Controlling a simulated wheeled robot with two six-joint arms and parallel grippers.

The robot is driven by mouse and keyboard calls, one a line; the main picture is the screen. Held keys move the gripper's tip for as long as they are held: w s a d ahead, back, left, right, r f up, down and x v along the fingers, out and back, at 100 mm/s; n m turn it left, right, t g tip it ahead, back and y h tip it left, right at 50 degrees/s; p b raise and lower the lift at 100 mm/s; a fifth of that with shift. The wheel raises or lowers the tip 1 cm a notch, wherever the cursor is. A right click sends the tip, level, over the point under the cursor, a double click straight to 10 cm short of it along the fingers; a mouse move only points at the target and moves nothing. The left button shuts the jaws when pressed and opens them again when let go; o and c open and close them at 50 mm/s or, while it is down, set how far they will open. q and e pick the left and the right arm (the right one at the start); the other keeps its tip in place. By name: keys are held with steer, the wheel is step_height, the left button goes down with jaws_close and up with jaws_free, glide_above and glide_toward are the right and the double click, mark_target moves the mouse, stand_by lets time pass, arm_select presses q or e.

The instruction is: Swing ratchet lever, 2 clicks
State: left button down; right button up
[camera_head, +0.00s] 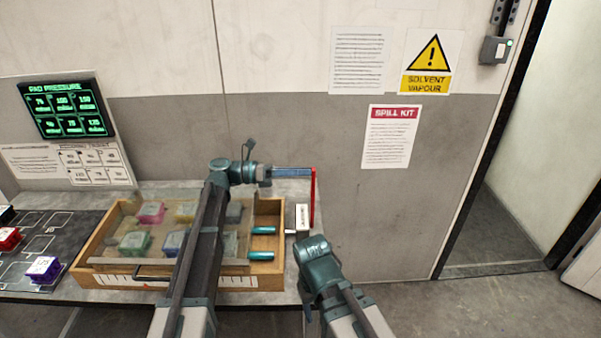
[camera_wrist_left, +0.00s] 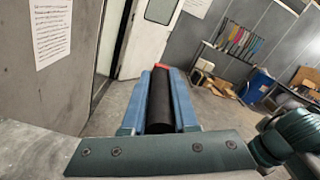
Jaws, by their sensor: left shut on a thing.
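The red ratchet lever (camera_head: 313,197) stands upright at the right end of the wooden frame box (camera_head: 180,283), by a small white labelled block (camera_head: 302,217). My left gripper (camera_head: 292,173) reaches across to the lever's top end, with its blue fingers level. In the left wrist view, those fingers (camera_wrist_left: 160,100) are shut on a dark round grip (camera_wrist_left: 161,103), with a bit of red showing at its far end. Of my right arm, only teal and grey links show at the bottom middle; its gripper is out of view.
Coloured blocks, such as a pink one (camera_head: 151,212), sit in the box under a clear sheet. Two teal cylinders (camera_head: 263,231) lie at its right end. A dark mat (camera_head: 40,246) with cubes is at left. Right of the lever is open space before the wall.

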arm_select(q)
steer(key=shift+w, duration=0.15)
steer(key=c, duration=0.7)
jaws_free()
steer(key=shift+w+f, duration=0.1)
steer(key=a, duration=1.4)
steer(key=shift+s+d, duration=0.1)
steer(key=shift+s, duration=0.1)
